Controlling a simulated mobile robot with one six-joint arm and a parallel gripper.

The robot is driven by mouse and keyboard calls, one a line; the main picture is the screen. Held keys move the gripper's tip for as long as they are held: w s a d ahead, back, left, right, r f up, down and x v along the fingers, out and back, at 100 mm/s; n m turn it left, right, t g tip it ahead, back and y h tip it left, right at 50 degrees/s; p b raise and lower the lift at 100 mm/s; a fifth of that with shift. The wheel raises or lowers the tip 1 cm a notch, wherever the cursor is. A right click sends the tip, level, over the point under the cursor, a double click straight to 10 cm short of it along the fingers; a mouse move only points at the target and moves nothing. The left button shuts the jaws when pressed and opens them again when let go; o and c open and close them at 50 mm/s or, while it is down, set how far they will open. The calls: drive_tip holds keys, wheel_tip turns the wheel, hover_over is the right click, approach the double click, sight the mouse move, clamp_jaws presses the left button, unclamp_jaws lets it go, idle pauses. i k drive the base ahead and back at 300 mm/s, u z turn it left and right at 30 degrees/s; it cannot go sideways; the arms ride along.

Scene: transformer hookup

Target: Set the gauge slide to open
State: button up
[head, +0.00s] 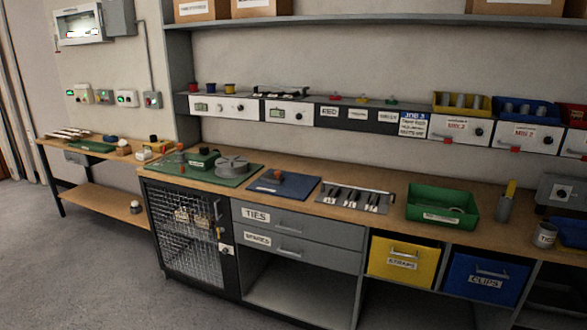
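I cannot make out a part clearly marked as the gauge slide, nor its position. Along the front of the lower shelf, a white panel (223,108) carries a small greenish display and a dark knob. A second white panel (286,112) with a knob sits to its right. Farther right, a labelled white panel (459,129) and another labelled panel (527,136) each have a dark knob and a small red part near the lower edge. Lettering there is too small to read surely. My gripper is not in view.
The wooden workbench (388,213) holds a green tray (441,206), a blue mat (284,184) and a tool rack (356,197). Below are a mesh-door cabinet (186,236), grey drawers, a yellow bin (403,258) and a blue bin (486,279). Grey floor (75,270) is clear at left.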

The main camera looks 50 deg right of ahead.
sight(276, 179)
drive_tip(key=z, duration=0.5)
drive_tip(key=i, duration=1.5)
drive_tip(key=u, duration=0.1)
